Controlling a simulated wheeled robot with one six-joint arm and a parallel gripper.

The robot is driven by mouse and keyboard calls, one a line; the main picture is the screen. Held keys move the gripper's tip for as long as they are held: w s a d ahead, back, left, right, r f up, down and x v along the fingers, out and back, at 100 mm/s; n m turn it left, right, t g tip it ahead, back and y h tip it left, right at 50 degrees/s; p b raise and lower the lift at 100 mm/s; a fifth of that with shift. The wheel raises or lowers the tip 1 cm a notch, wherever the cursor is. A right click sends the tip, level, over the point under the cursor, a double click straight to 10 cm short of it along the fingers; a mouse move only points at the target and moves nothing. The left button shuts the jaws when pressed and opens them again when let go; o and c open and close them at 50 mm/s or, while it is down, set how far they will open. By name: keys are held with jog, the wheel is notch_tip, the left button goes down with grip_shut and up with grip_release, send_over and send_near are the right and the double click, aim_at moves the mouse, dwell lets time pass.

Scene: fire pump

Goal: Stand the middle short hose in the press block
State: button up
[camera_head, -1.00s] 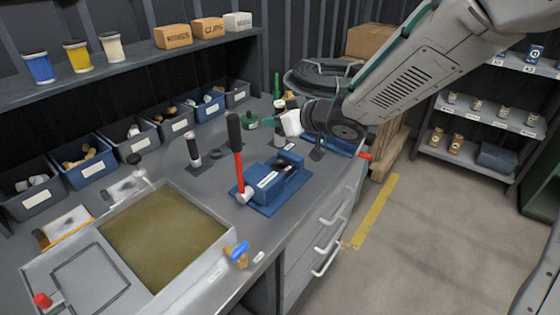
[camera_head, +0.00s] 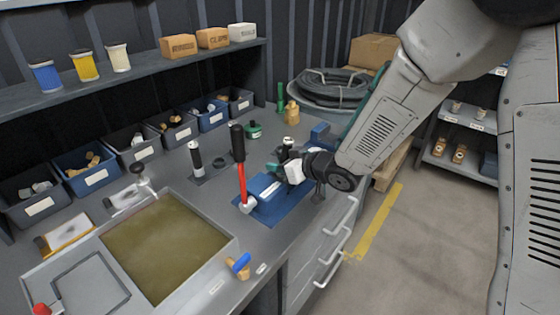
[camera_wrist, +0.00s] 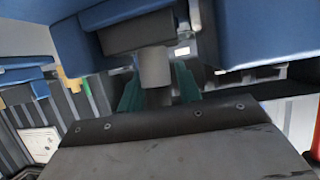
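The blue press block (camera_head: 266,190) stands on a blue base plate on the bench, with a red lever (camera_head: 241,180) raised at its left. My gripper (camera_head: 286,170) is at the block's right part and hides it there. In the wrist view, the green fingers (camera_wrist: 158,93) are closed around a dark short hose (camera_wrist: 158,98). Its grey end fitting (camera_wrist: 156,66) is at a dark jaw (camera_wrist: 138,34) between blue parts of the press. I cannot tell whether the fitting is seated. Another short hose (camera_head: 195,155) stands upright left of the press.
A sink basin (camera_head: 160,245) with murky water lies front left. A blue-handled brass valve (camera_head: 239,266) sits at the bench's front edge. Several bins (camera_head: 87,168) line the back. A green can (camera_head: 254,131) and a brass fitting (camera_head: 292,113) stand behind the press.

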jog(key=shift+o, duration=0.5)
jog(key=shift+w+r, duration=0.1)
jog(key=shift+r, duration=0.05)
jog(key=shift+d+r, duration=0.2)
jog(key=shift+d, duration=0.05)
jog(key=v, duration=1.1)
jog(key=d+f+m+h, duration=0.2)
jog(key=d+f+h, duration=0.3)
jog(key=d+h, duration=0.15)
jog(key=s+d+r+m+g+h, duration=0.25)
jog(key=s+d+h, duration=0.3)
jog(key=d, duration=0.45)
jog(key=s+r+m+g, duration=0.1)
jog(key=s+r, duration=0.3)
jog(key=s, duration=0.3)
jog(key=s+d+r+m+g+y, duration=0.1)
jog(key=s+r+m+g, duration=0.1)
jog(key=s, duration=0.6)
jog(key=s+r+m+g+y, duration=0.1)
jog(key=s+r+m+g, duration=0.1)
jog(key=s+r, duration=0.3)
jog(key=s, duration=0.2)
jog(key=shift+s+d+r, duration=0.3)
jog(key=shift+d+r, duration=0.05)
